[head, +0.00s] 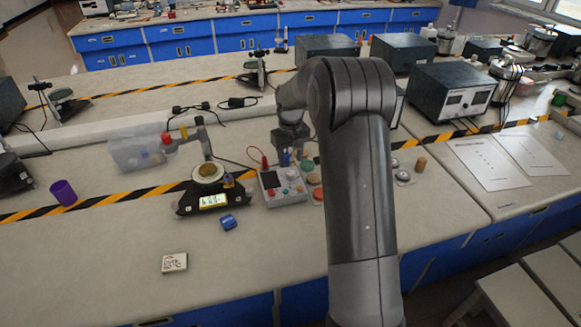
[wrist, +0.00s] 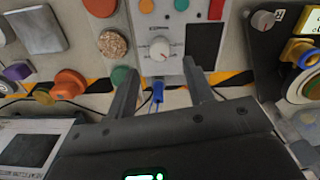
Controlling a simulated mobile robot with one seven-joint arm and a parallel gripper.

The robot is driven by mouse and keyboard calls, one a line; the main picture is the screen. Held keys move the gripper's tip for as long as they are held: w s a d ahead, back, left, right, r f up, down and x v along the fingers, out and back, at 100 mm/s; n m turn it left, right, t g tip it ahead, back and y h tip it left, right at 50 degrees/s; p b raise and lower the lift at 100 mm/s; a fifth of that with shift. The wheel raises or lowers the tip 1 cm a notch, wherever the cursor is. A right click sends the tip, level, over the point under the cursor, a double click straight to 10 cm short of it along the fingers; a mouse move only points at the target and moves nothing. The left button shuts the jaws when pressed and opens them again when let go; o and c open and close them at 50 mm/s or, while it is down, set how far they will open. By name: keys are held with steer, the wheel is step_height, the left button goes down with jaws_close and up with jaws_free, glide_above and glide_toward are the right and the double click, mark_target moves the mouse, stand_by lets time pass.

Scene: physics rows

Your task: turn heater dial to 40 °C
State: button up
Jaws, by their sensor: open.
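A grey control box (head: 284,188) with a dark screen stands on the bench, left of my arm in the head view. In the wrist view the box (wrist: 172,17) shows a white dial (wrist: 160,48) with printed marks around it, plus orange and green round parts; the marks are too small to read. My gripper (wrist: 158,70) is open, its two fingers apart below the dial in the picture. Nothing is held between them. I cannot tell whether the fingertips touch the box. A blue plug with a lead (wrist: 157,93) shows between the fingers. In the head view my gripper (head: 292,155) is at the box's far side.
A black device with a lit yellow display (head: 213,201) stands left of the box. A clear bin (head: 135,152), a purple cup (head: 63,192) and a blue item (head: 228,222) are on the bench. Orange discs (head: 315,179) lie right of the box.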

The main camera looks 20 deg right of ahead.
mark_target(290, 172)
step_height(290, 172, up, 5)
steer(key=shift+r, duration=0.1)
stand_by(0.3)
steer(key=s+a+r+m+t, duration=0.1)
steer(key=s+a+r+t, duration=0.25)
steer(key=s+r, duration=1.25)
steer(key=s+a+f+t, duration=0.1)
steer(key=s, duration=1)
steer(key=s+a+f+m+t, duration=0.1)
steer(key=s, duration=1)
steer(key=shift+a+f, duration=0.25)
steer(key=shift+f, duration=0.15)
steer(key=shift+c, duration=0.2)
stand_by(0.4)
